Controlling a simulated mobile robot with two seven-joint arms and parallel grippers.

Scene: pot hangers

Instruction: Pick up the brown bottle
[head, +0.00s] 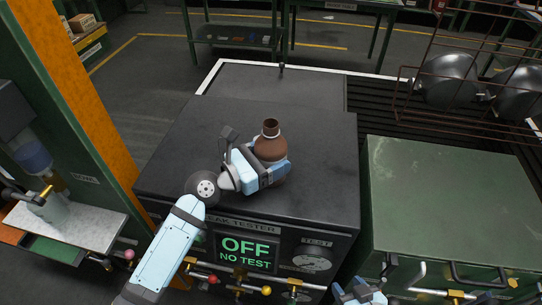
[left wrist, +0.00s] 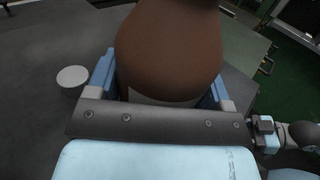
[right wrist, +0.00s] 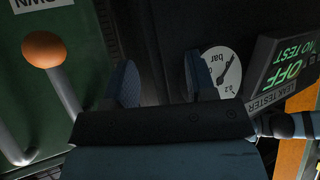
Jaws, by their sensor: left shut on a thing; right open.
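The brown bottle (head: 270,153) stands upright on the dark top of the leak tester (head: 180,165), with its neck and open mouth up. My left gripper (head: 270,172) has its fingers on both sides of the bottle's body and is shut on it. The left wrist view shows the bottle's brown body (left wrist: 168,48) large between the two blue fingers (left wrist: 160,92). I cannot tell whether its base touches the surface. My right gripper (right wrist: 160,85) is open and empty in front of the leak tester; only part of it shows at the bottom of the head view (head: 360,292).
The leak tester's display (head: 245,252) reads OFF, NO TEST. A green cabinet (head: 450,200) stands to the right, with a wire rack (head: 470,100) holding metal pots behind it. An orange and green post (head: 80,100) stands at the left. The tester top around the bottle is largely clear.

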